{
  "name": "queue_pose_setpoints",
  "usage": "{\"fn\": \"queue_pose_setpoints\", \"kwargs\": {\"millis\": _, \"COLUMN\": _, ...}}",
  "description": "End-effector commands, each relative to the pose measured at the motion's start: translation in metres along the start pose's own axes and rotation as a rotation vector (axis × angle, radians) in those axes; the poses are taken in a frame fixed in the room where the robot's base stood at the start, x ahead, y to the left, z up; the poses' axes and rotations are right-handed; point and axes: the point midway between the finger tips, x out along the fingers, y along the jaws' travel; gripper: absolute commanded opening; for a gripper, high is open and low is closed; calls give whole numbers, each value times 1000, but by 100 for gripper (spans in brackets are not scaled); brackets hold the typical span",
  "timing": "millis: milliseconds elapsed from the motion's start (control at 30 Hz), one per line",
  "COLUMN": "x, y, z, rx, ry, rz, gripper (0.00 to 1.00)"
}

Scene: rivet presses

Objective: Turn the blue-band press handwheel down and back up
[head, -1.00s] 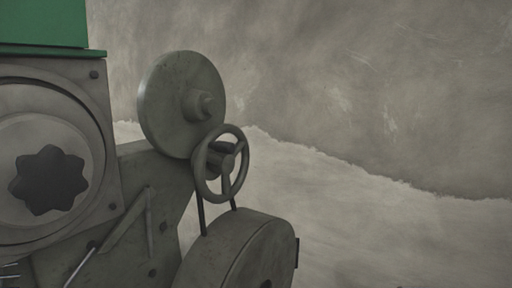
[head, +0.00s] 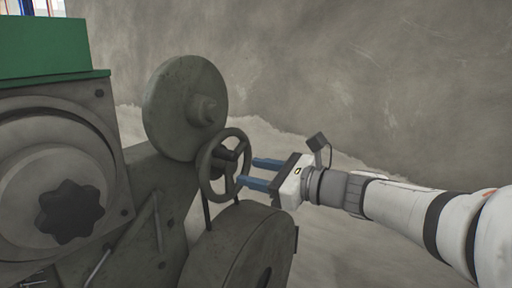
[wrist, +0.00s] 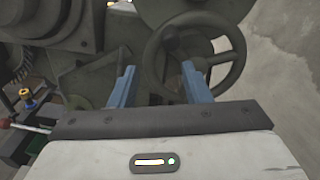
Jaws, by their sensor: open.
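A grey spoked handwheel (head: 204,168) sits on the press, in front of a larger round disc (head: 170,110). I see no blue band on this press in these views. My gripper (head: 248,171) has come in from the right, with two blue fingers pointing left at the wheel's right side. The fingers are apart with nothing held between them. In the wrist view the handwheel (wrist: 238,48) is just beyond the fingertips, and the right finger overlaps its lower spokes. I cannot tell whether a finger touches the rim.
A rounded grey drum (head: 222,248) lies just below the handwheel. A housing with a dark lobed knob (head: 70,212) and a green block (head: 45,48) stand at the left. A rough grey wall (head: 400,80) is behind; the right side is clear of machinery.

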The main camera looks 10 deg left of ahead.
Motion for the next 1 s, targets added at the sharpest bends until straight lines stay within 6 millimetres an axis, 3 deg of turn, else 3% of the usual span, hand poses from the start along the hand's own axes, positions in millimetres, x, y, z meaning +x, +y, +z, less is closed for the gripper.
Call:
{"fn": "queue_pose_setpoints", "kwargs": {"millis": 133, "x": 7, "y": -11, "z": 16, "rx": 66, "ry": -56, "rz": -26, "gripper": 43}}
{"fn": "queue_pose_setpoints", "kwargs": {"millis": 600, "x": 72, "y": -13, "z": 20, "rx": 71, "ry": -59, "rz": -27, "gripper": 43}}
{"fn": "queue_pose_setpoints", "kwargs": {"millis": 1000, "x": 82, "y": -13, "z": 20, "rx": 69, "ry": -59, "rz": -28, "gripper": 43}}
